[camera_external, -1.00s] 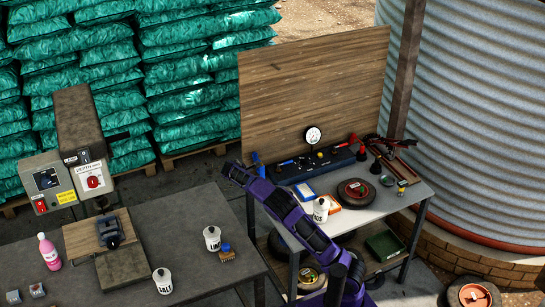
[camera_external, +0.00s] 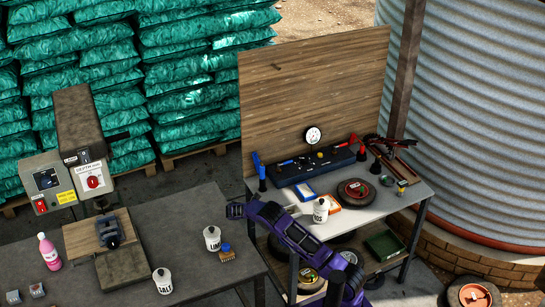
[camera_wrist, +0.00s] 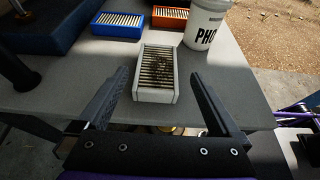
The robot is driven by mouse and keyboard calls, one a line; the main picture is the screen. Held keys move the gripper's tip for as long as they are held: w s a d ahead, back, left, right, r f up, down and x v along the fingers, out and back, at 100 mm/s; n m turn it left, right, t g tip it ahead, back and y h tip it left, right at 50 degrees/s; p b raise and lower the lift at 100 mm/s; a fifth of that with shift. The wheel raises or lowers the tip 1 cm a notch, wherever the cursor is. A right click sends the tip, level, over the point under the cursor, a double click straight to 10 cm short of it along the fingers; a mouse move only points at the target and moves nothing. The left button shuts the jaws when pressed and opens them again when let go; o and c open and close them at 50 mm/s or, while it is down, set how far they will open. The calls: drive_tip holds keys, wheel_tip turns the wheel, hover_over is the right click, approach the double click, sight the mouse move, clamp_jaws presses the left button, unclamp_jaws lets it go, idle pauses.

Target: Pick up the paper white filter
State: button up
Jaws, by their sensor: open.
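The white filter (camera_wrist: 158,66) is a small white-framed block with a pleated, tan paper core. In the wrist view it lies on the grey bench (camera_wrist: 232,98), close to the near edge. My gripper (camera_wrist: 158,78) is open and empty. Its two dark fingers stand to the left and right of the filter in the picture, with a gap on each side; I cannot tell how high they are above it. In the outside view my gripper (camera_external: 236,210) is at the left front edge of the bench, and the filter is hard to make out there.
A blue-framed filter (camera_wrist: 118,24) and an orange-framed filter (camera_wrist: 170,17) lie behind. A white labelled pot (camera_wrist: 206,24) stands close on the right. A dark blue case (camera_wrist: 40,32) is on the left. Another table (camera_external: 180,225) with pots is to the left in the outside view.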

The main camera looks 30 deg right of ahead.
sight(290, 210)
drive_tip(key=x, duration=0.8)
drive_tip(key=shift+w+a+f+b, duration=0.2)
drive_tip(key=shift+f+b, duration=0.1)
drive_tip(key=shift+b, duration=0.1)
drive_tip(key=c, duration=1.2)
drive_tip(key=shift+r, duration=0.1)
